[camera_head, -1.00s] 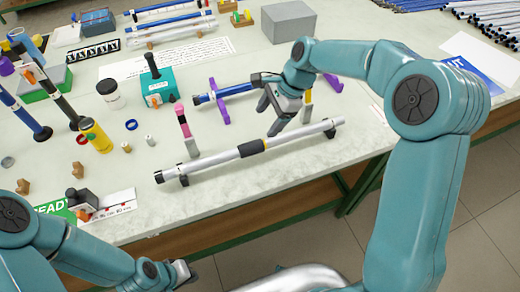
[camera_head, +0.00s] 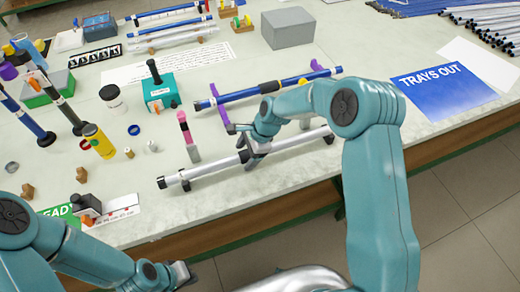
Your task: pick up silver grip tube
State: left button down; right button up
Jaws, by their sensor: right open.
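The silver tube (camera_head: 215,168) lies across two small dark supports near the front of the table, with black end caps. Its dark grip band, seen a second ago near the middle, is now mostly hidden by my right gripper (camera_head: 249,157). That gripper is open and is at the tube's middle, its fingers by the grip band. I cannot tell whether they touch it. My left gripper (camera_head: 186,274) is low at the bottom left, off the table's front edge and away from the tube. Its jaws are too small and partly hidden to read.
A blue tube (camera_head: 238,96) lies on purple supports just behind. A pink-topped marker (camera_head: 186,130) stands close to the silver tube's left half. A teal box (camera_head: 160,90), a yellow canister (camera_head: 97,140) and a grey block (camera_head: 288,27) stand further off. The blue sign (camera_head: 445,90) lies right.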

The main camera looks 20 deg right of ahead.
jog(key=shift+s, duration=0.1)
jog(key=c, duration=1.2)
jog(key=shift+r, duration=0.1)
notch_tip(320, 180, up, 20)
jog(key=b, duration=0.1)
jog(key=shift+f+b, duration=5.45)
jog(key=shift+f, duration=3.55)
jog(key=shift+f+b, duration=0.55)
jog(key=shift+f, duration=0.35)
